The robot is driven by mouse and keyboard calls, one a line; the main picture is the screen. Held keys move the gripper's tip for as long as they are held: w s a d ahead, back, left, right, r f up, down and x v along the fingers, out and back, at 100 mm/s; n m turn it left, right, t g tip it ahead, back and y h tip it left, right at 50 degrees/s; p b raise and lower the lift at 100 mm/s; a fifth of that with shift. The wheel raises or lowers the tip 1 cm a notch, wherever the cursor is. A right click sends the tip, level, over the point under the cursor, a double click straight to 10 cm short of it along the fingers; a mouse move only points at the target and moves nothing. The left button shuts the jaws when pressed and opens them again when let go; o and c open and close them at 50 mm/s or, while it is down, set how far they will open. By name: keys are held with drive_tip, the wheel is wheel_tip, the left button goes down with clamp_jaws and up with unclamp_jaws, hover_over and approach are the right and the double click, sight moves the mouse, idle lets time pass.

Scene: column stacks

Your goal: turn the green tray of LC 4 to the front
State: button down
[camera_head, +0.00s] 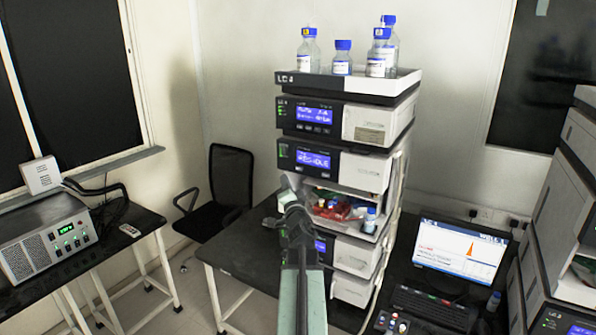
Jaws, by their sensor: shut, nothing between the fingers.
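A stack of LC modules (352,125) stands on the dark bench, with a label on its top tray that reads LC and a number too small to be sure of. Its open bay (374,203) below the second display holds red, green and other small coloured items. A bit of green (322,193) shows at the back left of the bay, and I cannot tell whether it is the green tray. A red item (340,211) lies in front of it. My gripper (288,186) is shut and empty at the bay's left edge. My arm hides the bay's lower left part.
Blue-capped bottles (342,58) stand on top of the stack, and a small bottle (370,221) stands at the bay's right. A monitor (460,250) and keyboard (434,306) are to the right, beside another stack (560,215). A chair (230,178) and instrument (48,238) are left.

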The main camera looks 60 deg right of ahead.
drive_tip(key=d, duration=0.6)
drive_tip(key=shift+d, duration=0.15)
drive_tip(key=shift+d, duration=0.1)
idle(1.7)
drive_tip(key=shift+d, duration=0.35)
drive_tip(key=shift+d, duration=0.4)
idle(0.5)
idle(0.4)
drive_tip(key=shift+a, duration=0.85)
drive_tip(key=shift+a, duration=2.5)
